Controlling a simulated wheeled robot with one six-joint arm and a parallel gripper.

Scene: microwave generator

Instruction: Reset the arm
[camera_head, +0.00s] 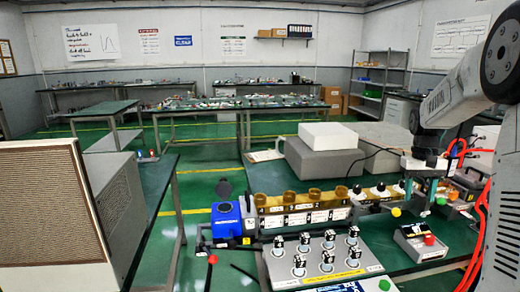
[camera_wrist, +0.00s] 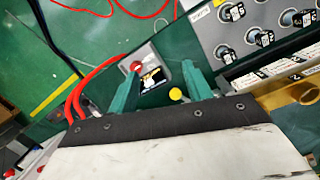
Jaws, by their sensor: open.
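My gripper (camera_head: 420,192) hangs over the right side of the bench in the head view, below my arm. In the wrist view its two green fingers (camera_wrist: 161,70) stand apart with nothing held between them. A small grey box with a red button (camera_head: 420,243) lies on the bench in front of the gripper. The box also shows beyond the fingers in the wrist view (camera_wrist: 150,73).
A grey panel with several numbered knobs (camera_head: 325,262) lies at the bench front, with a blue unit (camera_head: 227,219) to its left. Amber-topped modules (camera_head: 300,200) stand behind it. Red cables (camera_head: 480,225) run beside my arm. A large vented box (camera_head: 60,215) stands at left.

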